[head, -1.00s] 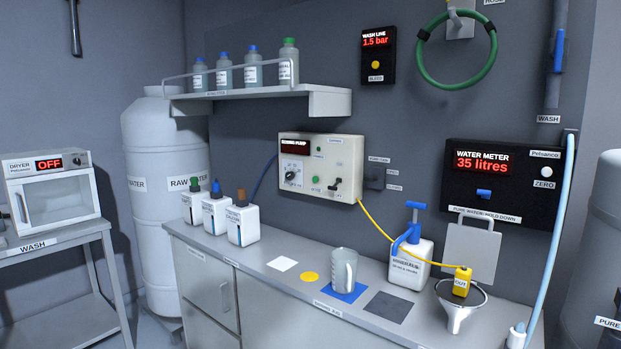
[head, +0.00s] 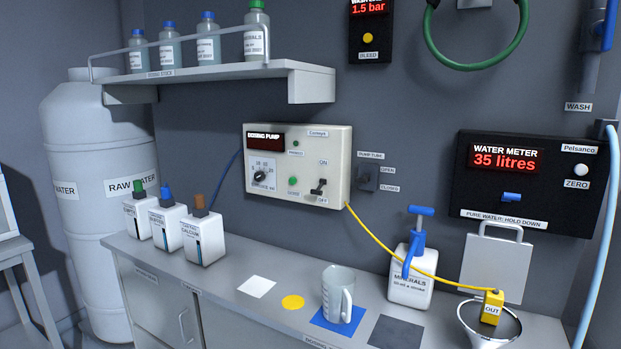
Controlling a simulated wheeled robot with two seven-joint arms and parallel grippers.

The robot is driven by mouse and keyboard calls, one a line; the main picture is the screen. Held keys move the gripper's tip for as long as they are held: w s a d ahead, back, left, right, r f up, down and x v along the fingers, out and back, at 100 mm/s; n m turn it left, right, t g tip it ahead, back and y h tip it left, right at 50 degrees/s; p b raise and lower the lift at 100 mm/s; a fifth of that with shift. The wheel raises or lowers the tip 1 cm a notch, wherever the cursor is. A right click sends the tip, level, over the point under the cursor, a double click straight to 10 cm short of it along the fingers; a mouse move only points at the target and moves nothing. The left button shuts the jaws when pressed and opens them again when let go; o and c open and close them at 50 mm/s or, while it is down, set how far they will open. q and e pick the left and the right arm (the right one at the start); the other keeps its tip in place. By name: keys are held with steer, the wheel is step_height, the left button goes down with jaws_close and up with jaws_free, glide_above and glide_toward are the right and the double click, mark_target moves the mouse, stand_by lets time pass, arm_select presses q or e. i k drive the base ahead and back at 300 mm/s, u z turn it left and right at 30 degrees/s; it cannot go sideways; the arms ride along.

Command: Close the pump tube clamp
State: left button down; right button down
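The pump tube clamp (head: 367,178) is a small dark block on the grey wall, just right of the dosing pump. A PUMP TUBE label sits above it, with OPEN and CLOSED labels to its right. Its lever is too small and dark to tell which label it points at. The cream dosing pump (head: 297,165) has a dark display, a dial and an ON/OFF switch. A yellow tube (head: 395,246) runs from the pump to a yellow OUT block (head: 491,307) at the funnel. Neither of my grippers is in view.
The grey counter (head: 245,262) below holds several labelled bottles, a measuring jug (head: 338,292) on a blue mat, a minerals bottle (head: 411,274) with a blue pump, and a funnel (head: 488,330). A shelf (head: 220,73) juts out above the pump. The wall around the clamp is clear.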

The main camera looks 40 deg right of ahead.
mark_target(365, 180)
steer(key=z, duration=0.35)
steer(key=i, duration=0.9)
steer(key=z, duration=0.7)
